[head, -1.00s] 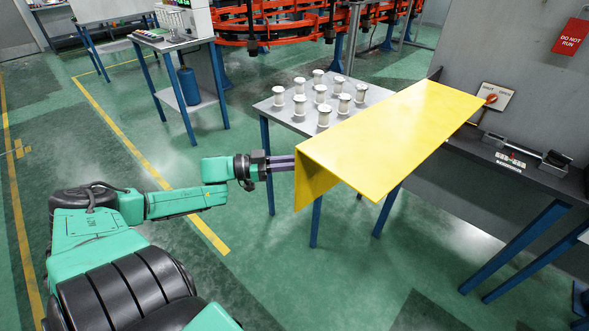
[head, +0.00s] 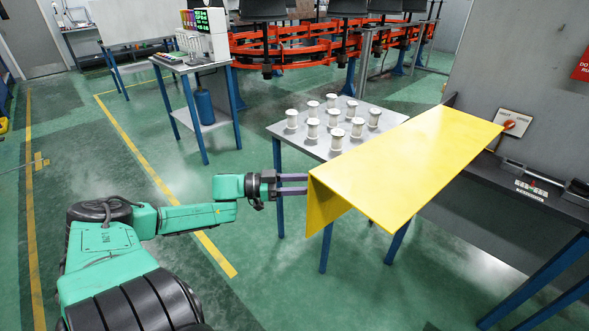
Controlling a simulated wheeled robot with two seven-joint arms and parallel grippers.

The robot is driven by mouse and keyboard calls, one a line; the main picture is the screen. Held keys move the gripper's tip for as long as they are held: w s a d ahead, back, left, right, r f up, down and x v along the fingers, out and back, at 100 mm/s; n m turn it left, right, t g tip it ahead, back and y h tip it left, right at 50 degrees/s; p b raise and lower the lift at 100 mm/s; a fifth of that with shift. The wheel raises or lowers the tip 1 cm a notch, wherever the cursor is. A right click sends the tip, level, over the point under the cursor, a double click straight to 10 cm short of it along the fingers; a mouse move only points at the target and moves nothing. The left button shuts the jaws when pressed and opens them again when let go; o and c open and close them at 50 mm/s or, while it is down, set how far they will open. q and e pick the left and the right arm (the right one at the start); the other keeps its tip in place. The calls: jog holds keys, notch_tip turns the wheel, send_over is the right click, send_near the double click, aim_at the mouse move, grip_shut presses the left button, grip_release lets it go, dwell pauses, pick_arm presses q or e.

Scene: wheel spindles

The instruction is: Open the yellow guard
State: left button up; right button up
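The yellow guard (head: 410,165) is a bent sheet with a broad, nearly level top and a flap hanging down at its left end. It reaches from the spool table to the grey machine wall at right. My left gripper (head: 306,184) comes in from the left at the guard's left flap. My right gripper is not in view.
A grey table (head: 290,133) with several white spools stands behind the guard. A red rotary switch (head: 510,124) is on the wall by the guard's right end. An orange conveyor (head: 290,45) runs behind.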

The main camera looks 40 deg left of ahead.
pick_arm(q)
jog(key=p+v, duration=0.3)
jog(key=v, duration=1.1)
jog(key=shift+a, duration=0.1)
